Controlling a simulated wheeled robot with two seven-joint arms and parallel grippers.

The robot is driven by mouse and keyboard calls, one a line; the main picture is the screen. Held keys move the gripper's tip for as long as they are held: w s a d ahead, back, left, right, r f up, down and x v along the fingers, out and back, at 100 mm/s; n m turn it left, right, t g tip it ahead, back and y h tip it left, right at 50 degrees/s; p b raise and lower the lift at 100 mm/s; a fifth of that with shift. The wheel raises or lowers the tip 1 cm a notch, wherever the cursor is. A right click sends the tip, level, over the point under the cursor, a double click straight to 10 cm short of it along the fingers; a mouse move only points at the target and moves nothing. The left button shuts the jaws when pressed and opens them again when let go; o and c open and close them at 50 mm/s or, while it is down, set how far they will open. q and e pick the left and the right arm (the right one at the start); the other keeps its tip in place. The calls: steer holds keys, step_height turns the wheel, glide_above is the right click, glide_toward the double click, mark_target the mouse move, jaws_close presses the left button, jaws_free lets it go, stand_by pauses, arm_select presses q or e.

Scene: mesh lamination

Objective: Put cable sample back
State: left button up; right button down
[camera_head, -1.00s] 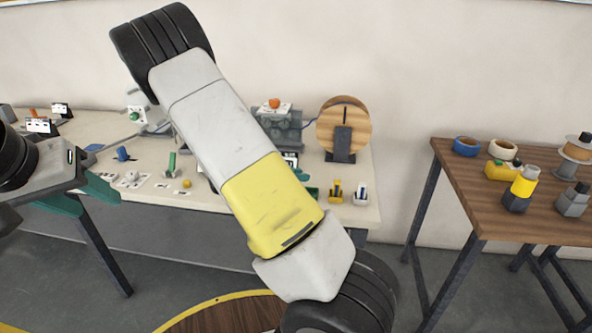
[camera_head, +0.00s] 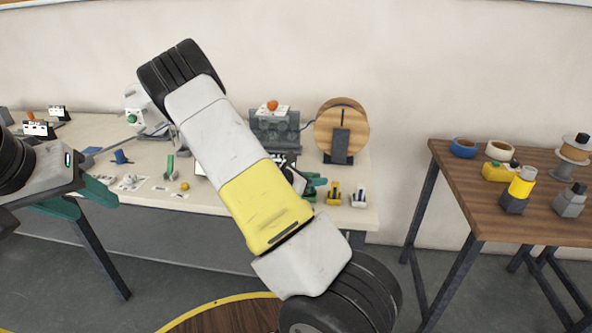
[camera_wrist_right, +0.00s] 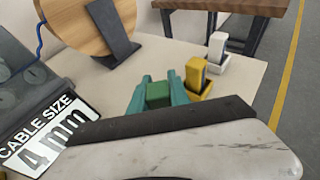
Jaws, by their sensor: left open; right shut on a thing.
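My right gripper (camera_wrist_right: 157,96) is shut on a green block (camera_wrist_right: 159,91), which looks like a cable sample, in the right wrist view. In the head view this gripper (camera_head: 314,186) shows just past my right forearm, over the front right of the work table. A yellow sample (camera_wrist_right: 196,77) and a white sample (camera_wrist_right: 217,50) stand in small holders just beyond it; they also show in the head view as yellow (camera_head: 334,193) and white (camera_head: 358,195). Whether the green block touches the table or a holder cannot be told. My left gripper (camera_head: 78,202) is open and empty at the left.
A "CABLE SIZE 4 mm" sign (camera_wrist_right: 47,136) on a grey machine (camera_wrist_right: 25,75) is close at the left of the right gripper. A wooden spool (camera_head: 341,130) stands behind. A brown side table (camera_head: 530,222) holds tape rolls and bottles. My right forearm hides the middle of the work table.

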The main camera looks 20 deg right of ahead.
steer(key=shift+f, duration=0.2)
steer(key=shift+f, duration=0.35)
steer(key=c, duration=1.2)
jaws_free()
steer(key=shift+c, duration=0.2)
